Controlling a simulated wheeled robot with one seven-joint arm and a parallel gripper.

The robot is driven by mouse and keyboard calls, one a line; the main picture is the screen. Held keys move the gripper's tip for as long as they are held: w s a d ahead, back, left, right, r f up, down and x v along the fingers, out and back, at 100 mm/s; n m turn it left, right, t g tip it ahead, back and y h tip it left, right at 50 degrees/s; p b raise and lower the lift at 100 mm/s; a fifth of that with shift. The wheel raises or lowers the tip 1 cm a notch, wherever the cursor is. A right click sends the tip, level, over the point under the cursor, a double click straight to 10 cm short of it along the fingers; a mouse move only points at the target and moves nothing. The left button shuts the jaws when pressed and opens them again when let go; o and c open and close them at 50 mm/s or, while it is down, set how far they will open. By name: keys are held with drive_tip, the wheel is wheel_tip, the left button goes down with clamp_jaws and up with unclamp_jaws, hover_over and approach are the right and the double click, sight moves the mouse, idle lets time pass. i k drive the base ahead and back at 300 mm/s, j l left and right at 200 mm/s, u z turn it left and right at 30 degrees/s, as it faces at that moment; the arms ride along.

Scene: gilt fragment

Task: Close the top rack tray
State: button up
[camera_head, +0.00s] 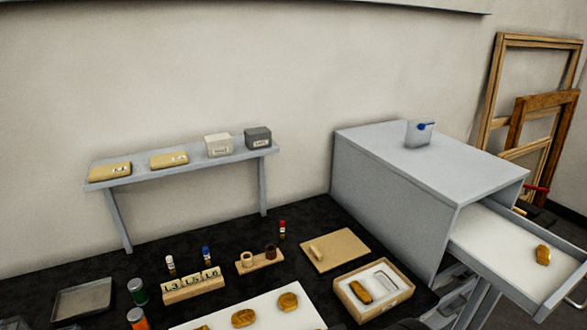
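The grey rack (405,175) stands at the right of the dark table. Its top tray (490,240) is pulled out toward the lower right, with a white floor and grey walls. A gold fragment (543,255) lies in the tray near its right side. Grey mechanical parts, perhaps of my arm, show below the tray and at the right edge by its front corner. I cannot make out my gripper's fingers or whether they touch the tray.
A small grey block with a blue part (418,132) sits on the rack. Wooden frames (545,115) lean at the right wall. The table holds an open wooden box (374,290), a wooden board (335,250), a white panel (262,314) with gold fragments, and bottles. A shelf (190,162) stands behind.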

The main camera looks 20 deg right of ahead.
sight(498, 243)
drive_tip(key=k+l+z, duration=0.1)
drive_tip(key=l+z, duration=0.2)
drive_tip(key=z, duration=0.2)
drive_tip(key=k+l+z, duration=0.1)
drive_tip(key=l+z, duration=0.6)
drive_tip(key=z, duration=0.25)
drive_tip(key=l+z, duration=0.45)
drive_tip(key=j+u, duration=0.2)
drive_tip(key=u, duration=0.15)
drive_tip(key=i+j+u, duration=0.1)
drive_tip(key=u, duration=0.3)
